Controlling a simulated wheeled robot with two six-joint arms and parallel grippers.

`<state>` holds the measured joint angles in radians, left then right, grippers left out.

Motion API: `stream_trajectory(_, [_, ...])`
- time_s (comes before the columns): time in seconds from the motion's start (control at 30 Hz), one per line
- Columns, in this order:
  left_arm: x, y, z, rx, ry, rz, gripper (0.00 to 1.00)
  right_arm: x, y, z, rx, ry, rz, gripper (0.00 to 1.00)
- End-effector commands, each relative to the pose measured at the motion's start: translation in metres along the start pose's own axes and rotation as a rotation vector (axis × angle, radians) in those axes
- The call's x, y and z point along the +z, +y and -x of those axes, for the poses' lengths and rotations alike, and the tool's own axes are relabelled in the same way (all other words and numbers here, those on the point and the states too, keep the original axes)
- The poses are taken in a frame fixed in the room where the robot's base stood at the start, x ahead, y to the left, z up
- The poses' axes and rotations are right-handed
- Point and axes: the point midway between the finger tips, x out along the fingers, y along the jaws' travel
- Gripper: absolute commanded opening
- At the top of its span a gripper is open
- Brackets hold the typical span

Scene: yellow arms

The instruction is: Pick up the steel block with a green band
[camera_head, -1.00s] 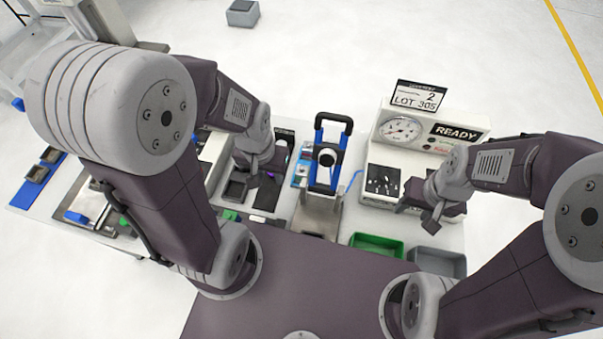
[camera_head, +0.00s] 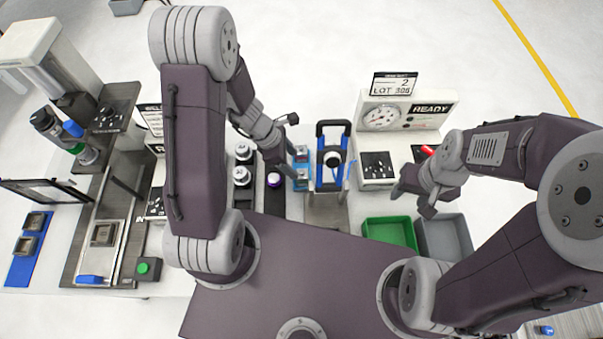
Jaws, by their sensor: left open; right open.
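I cannot make out a steel block with a green band for certain. A small part with a greenish ring (camera_head: 86,153) shows at the left, under a dark cylinder of the bench machine, but its kind is unclear. My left gripper (camera_head: 294,135) is open and empty above the middle of the bench, beside the blue-handled frame. It and its arm hide part of the bench below. My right gripper (camera_head: 412,202) is open and empty above the back of the green and grey bins.
A green bin (camera_head: 390,232) and grey bin (camera_head: 446,238) lie front right. A gauge box (camera_head: 405,118) stands behind them.

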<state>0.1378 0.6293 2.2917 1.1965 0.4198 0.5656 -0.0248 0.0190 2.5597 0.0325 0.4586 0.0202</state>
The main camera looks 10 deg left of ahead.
Motion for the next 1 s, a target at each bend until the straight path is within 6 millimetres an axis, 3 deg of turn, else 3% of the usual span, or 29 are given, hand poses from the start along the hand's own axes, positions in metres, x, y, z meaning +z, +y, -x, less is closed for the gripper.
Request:
stream_trajectory(0.13, [-0.002,-0.001,-0.028,-0.004,0.002,-0.003,0.62,0.002,0.000,-0.013,0.000,-0.001,0.000,0.49])
stream_trajectory(0.37, [0.000,-0.001,-0.040,0.000,0.000,-0.004,0.62,0.002,0.000,-0.016,0.000,-0.001,0.000,0.49])
stream_trajectory(0.63, [-0.003,-0.005,-0.085,-0.003,0.002,-0.005,0.62,0.004,0.001,-0.032,0.000,-0.001,0.000,0.49])
stream_trajectory(0.93, [-0.002,-0.004,-0.090,0.001,0.002,-0.005,0.62,0.003,0.001,-0.031,0.000,0.000,0.000,0.49])
stream_trajectory(1.0, [-0.002,-0.004,-0.090,0.001,0.002,-0.005,0.42,0.003,0.001,-0.031,0.000,0.000,0.000,0.49])
